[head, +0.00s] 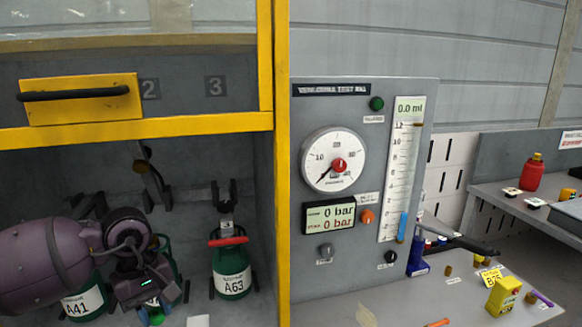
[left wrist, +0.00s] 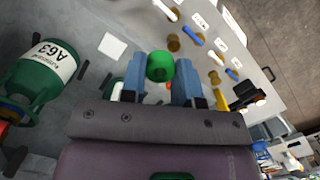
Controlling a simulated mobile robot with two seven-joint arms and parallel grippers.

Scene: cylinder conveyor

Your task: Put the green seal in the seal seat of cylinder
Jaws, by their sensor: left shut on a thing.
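Green cylinder A41 (head: 85,303) is partly behind my left arm. Another green cylinder is mostly hidden behind the gripper. I cannot make out a seal seat. My right gripper is out of view.
A grey test rig (head: 425,150) with a dial gauge stands right of the yellow post (head: 282,170). Its bench holds a yellow box (head: 503,295) and small brown fittings. A red bottle (head: 532,172) stands on the right shelf. A white card (left wrist: 112,46) lies beside A63.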

